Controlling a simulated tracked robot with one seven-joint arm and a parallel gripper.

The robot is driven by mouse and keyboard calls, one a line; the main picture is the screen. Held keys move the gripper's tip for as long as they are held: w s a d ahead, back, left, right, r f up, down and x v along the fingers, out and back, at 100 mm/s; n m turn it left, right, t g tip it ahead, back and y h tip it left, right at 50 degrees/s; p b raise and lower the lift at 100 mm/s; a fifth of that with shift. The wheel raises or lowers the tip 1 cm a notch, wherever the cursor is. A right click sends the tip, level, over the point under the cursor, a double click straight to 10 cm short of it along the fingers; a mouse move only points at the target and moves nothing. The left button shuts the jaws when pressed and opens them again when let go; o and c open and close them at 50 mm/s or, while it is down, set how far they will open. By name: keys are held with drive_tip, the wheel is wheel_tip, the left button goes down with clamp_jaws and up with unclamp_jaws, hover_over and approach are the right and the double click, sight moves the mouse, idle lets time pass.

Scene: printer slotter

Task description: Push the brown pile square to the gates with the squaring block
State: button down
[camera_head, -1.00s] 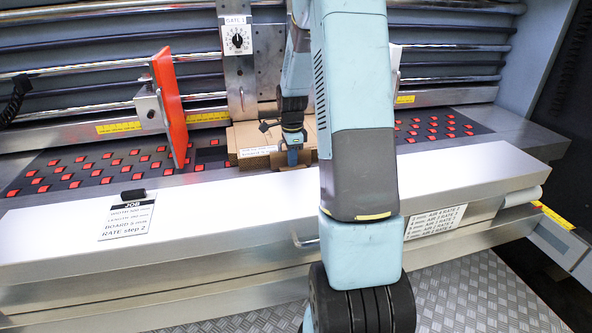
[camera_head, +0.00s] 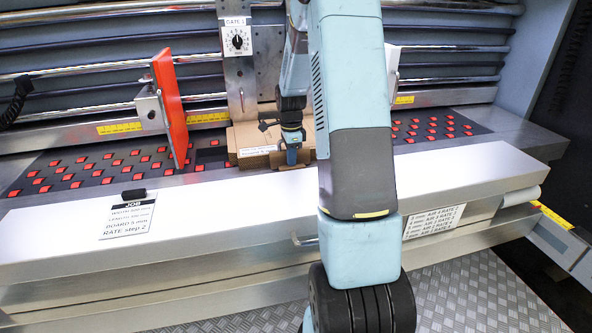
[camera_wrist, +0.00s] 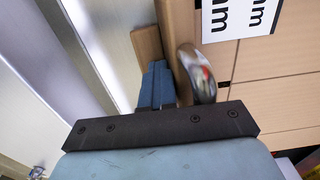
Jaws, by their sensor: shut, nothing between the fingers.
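The brown pile (camera_head: 246,138) of flat boards lies on the feed table below the gate marked GATE 1 (camera_head: 238,75), partly hidden behind my arm. My gripper (camera_head: 291,156) is low at the pile's front edge, with its blue fingers down. In the wrist view the fingers (camera_wrist: 157,86) are together, with nothing seen between them. They are beside a curved chrome handle (camera_wrist: 196,75) on a brown wooden strip, which may be the squaring block; I cannot tell for sure. Brown board with a white label (camera_wrist: 238,18) lies to its right.
An orange side guide (camera_head: 169,105) stands left of the pile. Dark feed strips with red pads (camera_head: 90,168) lie on both sides. A pale front ledge (camera_head: 230,203) with a job card (camera_head: 128,217) runs across the near side. My arm hides the area right of the pile.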

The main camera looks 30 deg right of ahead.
drive_tip(key=shift+f, duration=0.3)
idle(0.7)
drive_tip(key=shift+w+r, duration=0.1)
drive_tip(key=shift+r, duration=0.5)
wheel_tip(320, 180, up, 9)
idle(1.2)
drive_tip(key=shift+f, duration=0.1)
idle(0.4)
